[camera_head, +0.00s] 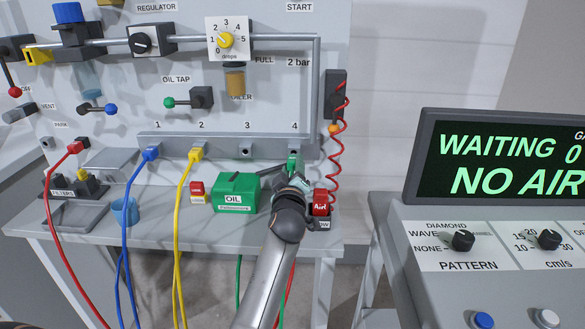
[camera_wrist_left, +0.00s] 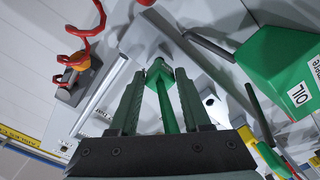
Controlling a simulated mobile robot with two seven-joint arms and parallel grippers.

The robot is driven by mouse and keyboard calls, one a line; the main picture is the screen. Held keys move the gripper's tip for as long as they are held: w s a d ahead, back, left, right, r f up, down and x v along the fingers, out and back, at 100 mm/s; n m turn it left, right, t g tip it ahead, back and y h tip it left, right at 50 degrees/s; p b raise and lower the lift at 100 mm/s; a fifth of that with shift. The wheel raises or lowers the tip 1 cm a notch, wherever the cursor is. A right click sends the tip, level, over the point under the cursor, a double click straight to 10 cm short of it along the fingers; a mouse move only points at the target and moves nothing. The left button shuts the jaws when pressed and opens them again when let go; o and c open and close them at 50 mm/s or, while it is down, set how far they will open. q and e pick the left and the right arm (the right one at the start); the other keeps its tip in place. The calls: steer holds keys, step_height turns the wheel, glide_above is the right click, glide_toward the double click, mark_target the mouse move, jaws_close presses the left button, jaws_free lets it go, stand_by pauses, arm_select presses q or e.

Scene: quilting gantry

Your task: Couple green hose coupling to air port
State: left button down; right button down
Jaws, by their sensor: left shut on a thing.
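My left gripper (camera_head: 292,184) is shut on the green hose coupling (camera_head: 293,163), which is just below the label 4 on the air manifold (camera_head: 220,140). In the left wrist view, the green coupling (camera_wrist_left: 158,72) sits between the fingertips of my left gripper (camera_wrist_left: 160,82), and its green hose runs back between the fingers. The coupling's front end is close to the manifold; I cannot tell whether it is seated in port 4. Port 3 (camera_head: 245,153) is empty. The display (camera_head: 510,160) reads "WAITING" and "NO AIR". My right gripper is not in view.
A blue coupling (camera_head: 150,153) is at port 1 and a yellow one (camera_head: 196,153) at port 2. A green oil box (camera_head: 236,192) stands left of my gripper. A red "Air" block (camera_head: 321,202) and a coiled red hose (camera_head: 338,150) are close on the right.

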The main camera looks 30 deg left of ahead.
arm_select(q)
steer(key=shift+d+r, duration=0.1)
stand_by(0.3)
steer(key=shift+b+x, duration=0.7)
steer(key=shift+x, duration=0.55)
steer(key=shift+w, duration=0.15)
steer(key=shift+c, duration=1.4)
jaws_free()
